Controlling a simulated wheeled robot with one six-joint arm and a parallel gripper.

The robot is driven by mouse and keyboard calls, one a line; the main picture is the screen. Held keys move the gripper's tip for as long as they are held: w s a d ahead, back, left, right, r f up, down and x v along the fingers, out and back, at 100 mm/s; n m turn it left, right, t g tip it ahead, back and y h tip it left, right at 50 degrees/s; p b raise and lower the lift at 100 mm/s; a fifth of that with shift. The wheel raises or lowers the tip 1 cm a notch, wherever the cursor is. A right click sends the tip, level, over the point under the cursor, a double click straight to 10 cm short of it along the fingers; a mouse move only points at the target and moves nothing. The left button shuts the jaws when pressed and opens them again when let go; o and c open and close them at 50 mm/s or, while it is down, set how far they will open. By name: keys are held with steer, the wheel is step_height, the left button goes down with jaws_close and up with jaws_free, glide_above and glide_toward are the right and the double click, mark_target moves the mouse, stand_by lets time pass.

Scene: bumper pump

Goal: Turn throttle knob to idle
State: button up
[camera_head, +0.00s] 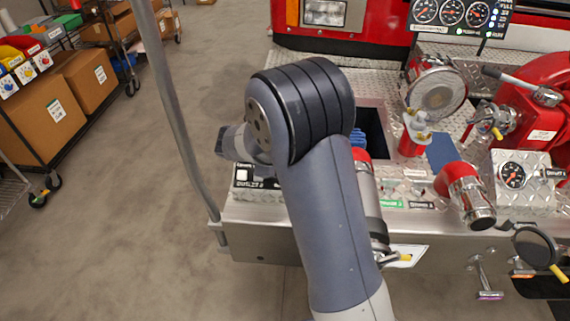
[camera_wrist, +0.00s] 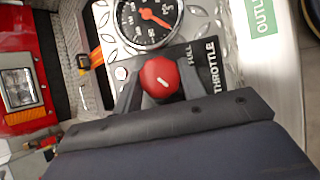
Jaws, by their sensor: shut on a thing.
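Any idle marking is not readable here. In the head view my arm covers the knob and the gripper.
A round gauge (camera_wrist: 148,18) with a red needle sits just beyond the knob. A green OUTLET label (camera_wrist: 262,17) is at the upper right. In the head view, red-and-chrome outlet fittings (camera_head: 467,193) stand on the diamond-plate bumper, and a grey pole (camera_head: 178,105) rises at its left end.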

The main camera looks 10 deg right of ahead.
steer(key=shift+s+f+n+t, duration=0.1)
steer(key=shift+n+t, duration=0.3)
steer(key=shift+n, duration=0.2)
steer(key=shift+b, duration=0.35)
steer(key=o, duration=1)
steer(key=shift+c, duration=0.2)
steer(key=v, duration=1.1)
steer(key=shift+f, duration=0.15)
steer(key=x, duration=1)
steer(key=shift+w+d+f, duration=0.15)
steer(key=shift+w+d, duration=0.1)
steer(key=shift+d, duration=0.05)
